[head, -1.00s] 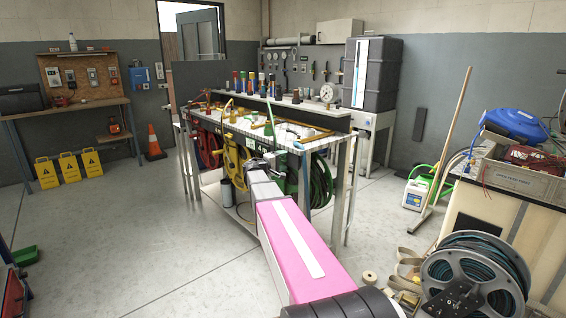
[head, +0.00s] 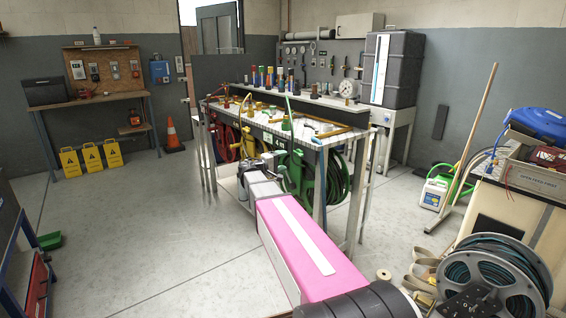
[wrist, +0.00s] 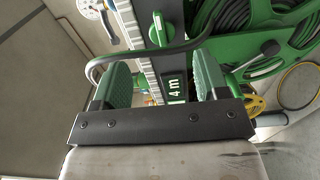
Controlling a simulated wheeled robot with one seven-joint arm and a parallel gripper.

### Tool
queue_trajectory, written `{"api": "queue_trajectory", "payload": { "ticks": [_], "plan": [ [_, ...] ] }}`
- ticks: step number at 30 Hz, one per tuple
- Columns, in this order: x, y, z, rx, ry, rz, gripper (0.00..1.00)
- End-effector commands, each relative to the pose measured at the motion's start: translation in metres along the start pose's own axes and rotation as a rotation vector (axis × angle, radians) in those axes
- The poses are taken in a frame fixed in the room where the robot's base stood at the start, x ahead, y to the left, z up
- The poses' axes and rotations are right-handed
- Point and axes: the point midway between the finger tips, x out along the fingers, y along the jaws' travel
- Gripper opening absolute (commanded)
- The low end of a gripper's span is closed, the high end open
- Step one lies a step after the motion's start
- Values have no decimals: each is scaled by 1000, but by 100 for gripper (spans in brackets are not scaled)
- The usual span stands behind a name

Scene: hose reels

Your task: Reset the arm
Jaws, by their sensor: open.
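My arm, pink with a white stripe, reaches forward in the head view towards the front of the workbench (head: 362,165). My gripper (wrist: 160,80) shows in the wrist view as two green-padded fingers set apart. It is open, with no object clearly held between the fingers. A curved grey tube (wrist: 150,57) passes across the view just beyond the fingertips. A green hose reel (wrist: 265,45) lies beyond and to the right, beside a "4 m" label (wrist: 176,88). In the head view the fingertips are small and partly hidden by my wrist, near the green reel (head: 302,172).
Red and yellow reels hang along the bench front. A large grey hose reel (head: 495,272) and loose straps lie at the lower right. Yellow signs (head: 91,157) and an orange cone (head: 172,136) stand at the left. The floor left of the bench is mostly clear.

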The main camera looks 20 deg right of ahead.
Motion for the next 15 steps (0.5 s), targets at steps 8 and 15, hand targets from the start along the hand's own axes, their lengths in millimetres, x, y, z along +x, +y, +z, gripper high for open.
{"api": "queue_trajectory", "payload": {
  "ticks": [8,15],
  "plan": [
    [-6,-27,21,11,-16,-107,68],
    [-36,-110,79,54,-70,-454,68]
  ]
}}
